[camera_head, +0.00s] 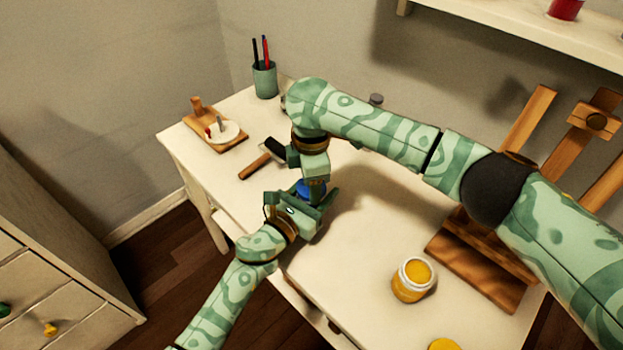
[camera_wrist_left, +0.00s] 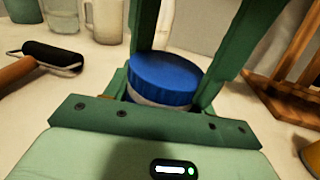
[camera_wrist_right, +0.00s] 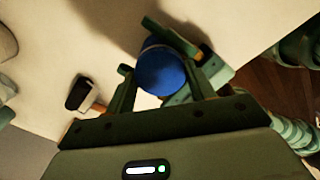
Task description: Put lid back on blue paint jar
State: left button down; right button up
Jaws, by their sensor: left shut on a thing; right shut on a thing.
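The blue lid (camera_head: 311,191) shows between my two grippers near the front edge of the table. In the left wrist view the lid (camera_wrist_left: 166,78) sits over the pale rim of the blue paint jar (camera_wrist_left: 158,99), looking roughly level; whether it is seated cannot be told. My left gripper (camera_head: 312,206) comes in from the side and is shut on the jar. My right gripper (camera_head: 313,182) comes down from above and is shut on the lid, which also shows between its fingers in the right wrist view (camera_wrist_right: 162,72). Most of the jar's body is hidden by the grippers.
A yellow paint jar (camera_head: 412,281) stands open on the table (camera_head: 365,235), with a yellow lid (camera_head: 444,345) in front. A paint roller (camera_head: 262,163) and wooden board (camera_head: 214,128) lie left. A pen cup (camera_head: 264,80) stands behind. A wooden easel (camera_head: 480,262) is at right.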

jog(key=o, duration=1.1)
jog(key=shift+r, duration=2.3)
jog(key=shift+c, duration=0.5)
